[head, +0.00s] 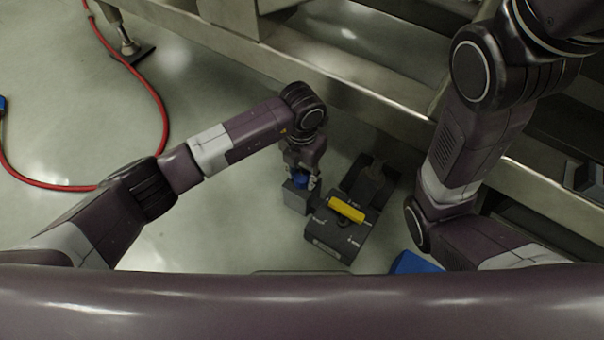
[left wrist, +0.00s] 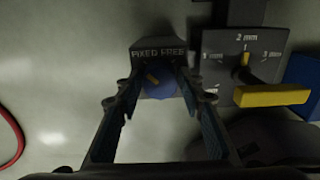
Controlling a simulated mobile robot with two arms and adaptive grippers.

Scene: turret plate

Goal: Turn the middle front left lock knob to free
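The blue lock knob (left wrist: 158,82) sits on a grey block whose face carries the words FIXED and FREE (left wrist: 159,52). The knob's yellow mark points up and left, toward the FIXED side. In the head view the grey block (head: 296,200) stands on the floor, with the blue knob (head: 300,181) on top. My left gripper (left wrist: 159,82) is right at the knob, with one finger on each side of it. The fingers stand apart, and I cannot tell whether they touch the knob. My right gripper is out of view.
A dark box (head: 323,235) with a yellow handle (head: 346,209) stands just right of the block. Its pointer (left wrist: 246,60) is at 2 mm. A blue object (head: 414,264) lies further right. A metal frame runs behind. A red hose (head: 160,100) lies left.

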